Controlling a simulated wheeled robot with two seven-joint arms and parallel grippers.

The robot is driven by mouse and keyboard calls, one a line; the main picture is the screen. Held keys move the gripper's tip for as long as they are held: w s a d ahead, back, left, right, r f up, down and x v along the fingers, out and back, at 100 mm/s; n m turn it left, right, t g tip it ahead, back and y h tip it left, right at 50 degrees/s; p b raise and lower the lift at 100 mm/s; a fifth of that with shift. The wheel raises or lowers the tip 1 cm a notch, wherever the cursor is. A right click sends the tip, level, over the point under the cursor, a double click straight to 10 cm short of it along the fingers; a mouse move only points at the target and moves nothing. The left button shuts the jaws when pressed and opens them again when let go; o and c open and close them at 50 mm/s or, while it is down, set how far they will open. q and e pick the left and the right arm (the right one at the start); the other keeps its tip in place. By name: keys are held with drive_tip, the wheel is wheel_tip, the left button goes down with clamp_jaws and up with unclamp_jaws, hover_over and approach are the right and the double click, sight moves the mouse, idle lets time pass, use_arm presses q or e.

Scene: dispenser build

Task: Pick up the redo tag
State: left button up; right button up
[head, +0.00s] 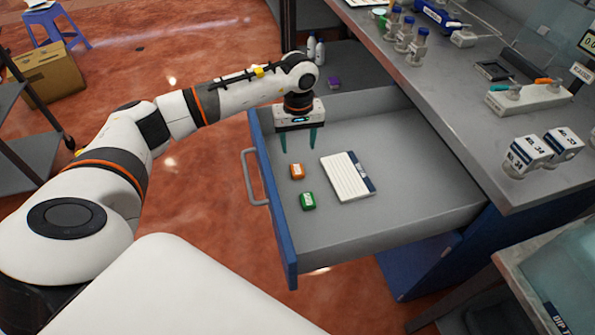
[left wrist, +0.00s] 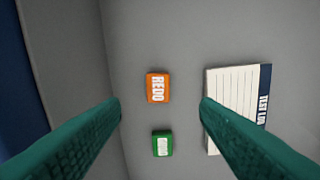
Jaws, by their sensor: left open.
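The redo tag (head: 297,171) is a small orange block lying on the floor of an open drawer (head: 420,190). In the left wrist view its top reads REDO; there the tag (left wrist: 157,88) lies ahead of and between the fingers. My left gripper (head: 299,147) points down over the drawer, above and just beyond the tag. Its green fingers (left wrist: 160,108) are spread, with nothing between them. My right gripper is in neither view.
A green tag (head: 307,201) lies close to the redo tag, and a lined white pad (head: 347,177) lies to its right. The drawer's blue front (head: 275,200) is on the left. A grey counter (head: 465,110) with vials and boxes stands above the drawer's right side.

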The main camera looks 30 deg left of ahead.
sight(297, 169)
use_arm(q)
wheel_tip(297, 169, down, 4)
drive_tip(key=shift+r, duration=0.15)
drive_tip(key=shift+s+f+p, duration=0.2)
drive_tip(key=shift+f+p, duration=0.45)
drive_tip(key=shift+f, duration=2.1)
drive_tip(key=shift+c, duration=0.4)
drive_tip(key=c, duration=1)
drive_tip(key=shift+r, duration=0.1)
